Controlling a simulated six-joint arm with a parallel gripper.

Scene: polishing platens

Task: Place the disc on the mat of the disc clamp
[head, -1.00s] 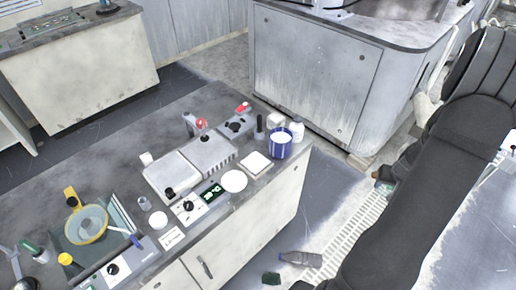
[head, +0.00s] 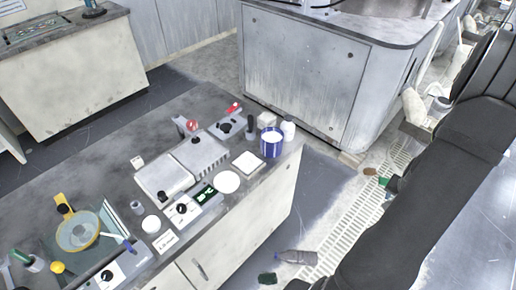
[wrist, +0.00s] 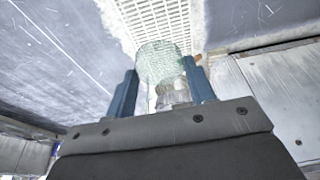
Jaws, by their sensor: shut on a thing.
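In the wrist view, my gripper (wrist: 162,82) has two blue fingers. A round, translucent greenish disc (wrist: 161,61) sits between their tips, and they are shut on it. A clear, glassy shape (wrist: 174,94) shows just below the disc, partly hidden by my gripper; I cannot tell what it is. In the head view I cannot make out my gripper or the held disc. A yellow-rimmed round fixture (head: 78,232) stands on a greenish plate at the bench's left end. I cannot tell for sure whether it is the disc clamp, and no mat shows clearly.
The bench holds a grey machine block (head: 180,168), a white round piece (head: 227,182), a white square pad (head: 248,161) and a blue-and-white tub (head: 271,145). A bottle (head: 296,257) lies on the floor by a grating (head: 345,235). The bench's back left is bare.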

